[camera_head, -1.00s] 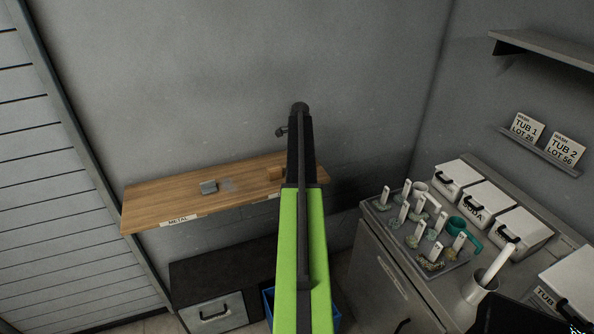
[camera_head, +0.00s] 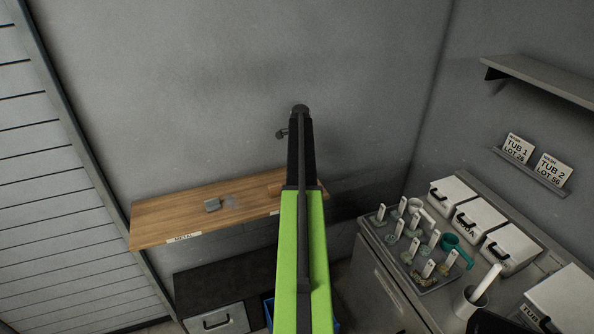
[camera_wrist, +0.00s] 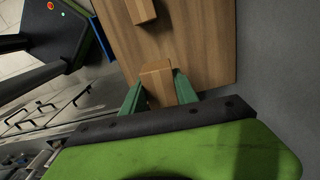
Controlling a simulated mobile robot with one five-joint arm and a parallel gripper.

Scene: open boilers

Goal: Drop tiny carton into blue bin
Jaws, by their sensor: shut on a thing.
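In the wrist view my gripper (camera_wrist: 158,90) has its two green fingers on either side of a small brown carton (camera_wrist: 157,80) and is shut on it. The wooden shelf (camera_wrist: 205,45) is behind the carton in that view; I cannot tell the gap between them. The blue bin (camera_head: 268,312) shows in the head view as a small blue part low down, mostly hidden behind my green arm. A blue strip, seemingly the bin's edge, also shows in the wrist view (camera_wrist: 103,43). My gripper's fingers are not clear in the head view.
A second brown block (camera_wrist: 141,9) lies on the shelf. A small grey metal piece (camera_head: 212,205) lies further left on it. A dark-topped cabinet (camera_head: 215,283) stands below the shelf. At right, a counter holds a tray (camera_head: 438,284) of several tagged items and white tubs (camera_head: 510,238).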

